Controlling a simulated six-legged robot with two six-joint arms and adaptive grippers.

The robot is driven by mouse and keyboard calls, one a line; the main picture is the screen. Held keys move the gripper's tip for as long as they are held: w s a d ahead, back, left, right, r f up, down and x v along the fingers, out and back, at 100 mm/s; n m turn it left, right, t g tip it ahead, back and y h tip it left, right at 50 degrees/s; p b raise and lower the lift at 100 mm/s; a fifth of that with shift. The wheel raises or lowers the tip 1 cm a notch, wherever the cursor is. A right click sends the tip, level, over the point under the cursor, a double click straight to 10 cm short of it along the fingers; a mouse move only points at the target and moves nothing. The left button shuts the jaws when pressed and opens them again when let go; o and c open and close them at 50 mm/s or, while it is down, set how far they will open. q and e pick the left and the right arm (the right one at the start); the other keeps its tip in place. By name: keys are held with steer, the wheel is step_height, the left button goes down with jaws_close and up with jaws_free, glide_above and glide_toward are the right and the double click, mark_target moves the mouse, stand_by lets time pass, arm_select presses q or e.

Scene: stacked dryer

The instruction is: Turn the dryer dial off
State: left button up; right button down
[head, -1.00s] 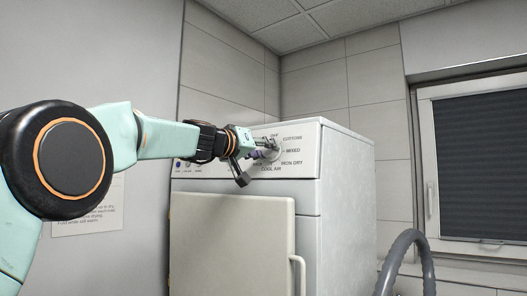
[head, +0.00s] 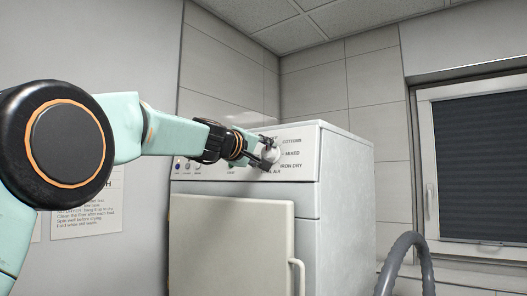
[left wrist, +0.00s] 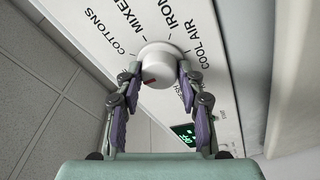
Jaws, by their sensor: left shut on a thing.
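The dryer dial (head: 274,155) is a round pale knob on the upper front panel of the white dryer (head: 347,200). In the left wrist view the dial (left wrist: 160,62) has a red mark near its lower left edge, toward my gripper. Labels such as COTTONS, MIXED, IRON and COOL AIR run around it; the OFF label is not clearly readable now. My left gripper (head: 268,151) is at the dial, and its purple-padded fingers in the left wrist view (left wrist: 157,80) are shut on opposite sides of it. My right gripper is not in view.
A small green-lit display (left wrist: 185,135) sits on the panel behind a finger. The dryer door (head: 232,245) with a white handle (head: 298,276) is below. A grey hose (head: 410,258) arches at the lower right. A window (head: 480,160) is on the right wall.

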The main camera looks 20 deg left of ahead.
arm_select(q)
steer(key=shift+s+r, duration=0.1)
steer(key=shift+r, duration=0.2)
steer(key=o, duration=1.2)
steer(key=shift+w+f, duration=0.2)
steer(key=shift+c, duration=0.2)
steer(key=shift+s, duration=0.15)
steer(key=v, duration=0.7)
steer(key=shift+s, duration=0.15)
steer(key=shift+f, duration=0.1)
